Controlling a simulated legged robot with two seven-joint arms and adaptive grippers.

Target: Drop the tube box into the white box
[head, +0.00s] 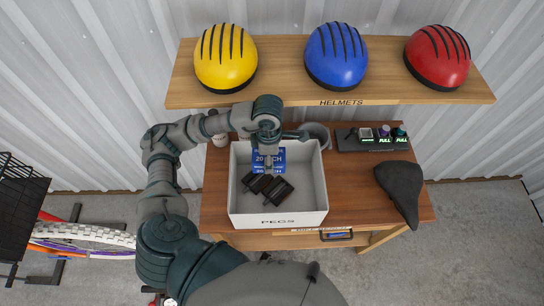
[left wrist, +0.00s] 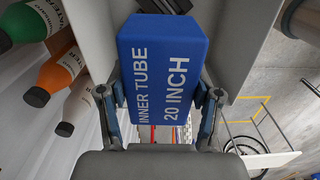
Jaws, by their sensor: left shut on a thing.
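The blue tube box (head: 264,159), printed "INNER TUBE 20 INCH", is held by my left gripper (head: 268,142). In the left wrist view the tube box (left wrist: 163,55) sits between the two fingers of the gripper (left wrist: 160,93), one against each side. The white box (head: 248,219), marked "PEGS", stands open-topped on the workbench. In the head view the tube box appears within its opening, toward the back. Its exact height above the floor of the box cannot be told. My right gripper is not in view.
Two black pedal-like parts (head: 278,191) lie in the white box. A black saddle (head: 401,186) and a dark tray of small bottles (head: 372,143) are on the workbench (head: 350,190) to the right. A shelf (head: 290,91) with helmets is behind.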

